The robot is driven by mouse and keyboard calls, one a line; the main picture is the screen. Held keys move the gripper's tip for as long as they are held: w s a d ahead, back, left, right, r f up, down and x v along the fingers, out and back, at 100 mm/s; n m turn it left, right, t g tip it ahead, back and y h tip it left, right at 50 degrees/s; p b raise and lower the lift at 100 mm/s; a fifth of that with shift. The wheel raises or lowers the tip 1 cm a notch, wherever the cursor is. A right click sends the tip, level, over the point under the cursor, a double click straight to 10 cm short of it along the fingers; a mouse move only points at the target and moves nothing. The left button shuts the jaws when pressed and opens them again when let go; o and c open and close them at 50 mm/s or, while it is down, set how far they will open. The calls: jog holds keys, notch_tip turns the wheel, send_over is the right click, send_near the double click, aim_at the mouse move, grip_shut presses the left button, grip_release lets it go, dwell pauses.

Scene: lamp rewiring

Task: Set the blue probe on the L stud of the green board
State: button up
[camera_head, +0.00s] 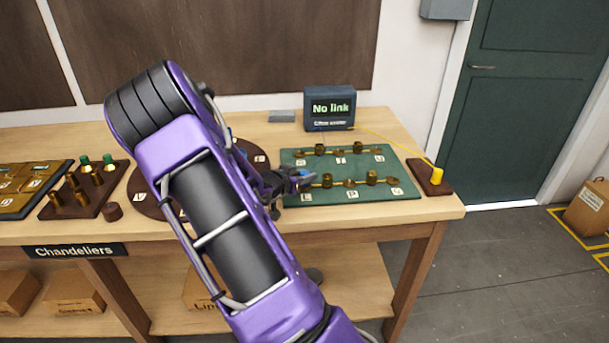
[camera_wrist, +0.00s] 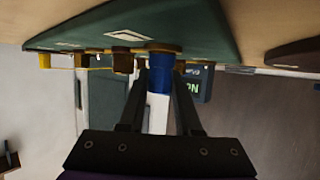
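The green board (camera_head: 340,164) lies on the table with brass studs and small label plates in two rows. My gripper (camera_head: 300,180) is over its near left corner, beside the leftmost near stud. The letter on the plate (camera_head: 306,196) there is too small to read surely. In the wrist view my gripper (camera_wrist: 160,82) has its fingers on both sides of the blue probe (camera_wrist: 160,83), with no clear gap. The probe's blue end meets or nearly meets a brass stud (camera_wrist: 164,47) on the board; I cannot tell whether they touch.
A monitor (camera_head: 329,107) reading "No link" stands behind the board. A yellow probe (camera_head: 437,175) stands on a brown block (camera_head: 425,185) at the right, with a yellow cable to the monitor. Brown trays (camera_head: 85,205) with brass parts are at left.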

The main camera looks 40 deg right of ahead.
jog(key=o, duration=0.4)
jog(key=shift+o, duration=0.2)
jog(key=p+v, duration=0.2)
jog(key=v, duration=1.5)
jog(key=shift+a+p, duration=0.15)
jog(key=shift+p, duration=0.2)
